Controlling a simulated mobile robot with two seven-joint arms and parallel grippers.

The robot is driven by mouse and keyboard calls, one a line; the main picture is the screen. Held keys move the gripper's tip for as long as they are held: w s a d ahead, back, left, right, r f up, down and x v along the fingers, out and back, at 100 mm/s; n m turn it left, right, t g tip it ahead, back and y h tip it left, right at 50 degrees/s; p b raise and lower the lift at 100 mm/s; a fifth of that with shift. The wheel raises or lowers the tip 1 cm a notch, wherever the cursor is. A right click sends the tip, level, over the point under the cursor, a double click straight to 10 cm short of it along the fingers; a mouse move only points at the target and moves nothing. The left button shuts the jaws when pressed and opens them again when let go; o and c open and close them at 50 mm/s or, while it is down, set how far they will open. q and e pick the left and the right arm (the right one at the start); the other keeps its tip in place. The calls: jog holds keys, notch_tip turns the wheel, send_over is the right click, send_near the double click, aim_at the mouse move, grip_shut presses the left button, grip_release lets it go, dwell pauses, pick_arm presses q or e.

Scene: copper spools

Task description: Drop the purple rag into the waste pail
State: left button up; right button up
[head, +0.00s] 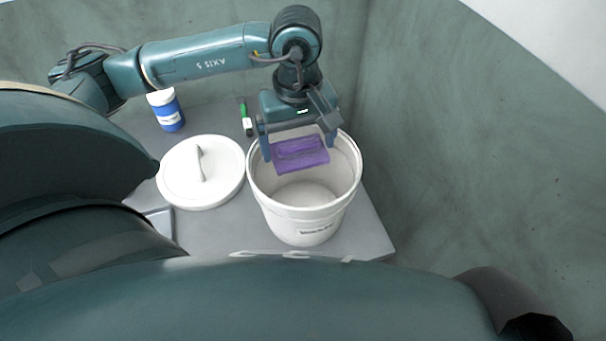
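The purple rag (302,156) is a folded, flat-looking bundle in the mouth of the waste pail (304,214). The pail is white, round and open, and its bare floor shows below the rag. My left gripper (297,145) reaches down over the pail's far rim. Its two fingers stand apart at the left and right sides of the rag, and the rag is held between them, clear of the pail's floor. My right gripper is not in view.
A white round lid (180,180) with a handle lies left of the pail. Behind it stand a blue and white jar (168,112) and a green and black marker-like item (246,117). The grey table (370,235) ends close to the pail's right, near a green wall (470,130).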

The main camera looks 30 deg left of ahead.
pick_arm(q)
jog(key=shift+o, duration=0.4)
jog(key=shift+r, duration=0.1)
jog(key=shift+r, duration=0.35)
notch_tip(320, 180, up, 12)
jog(key=shift+r, duration=0.15)
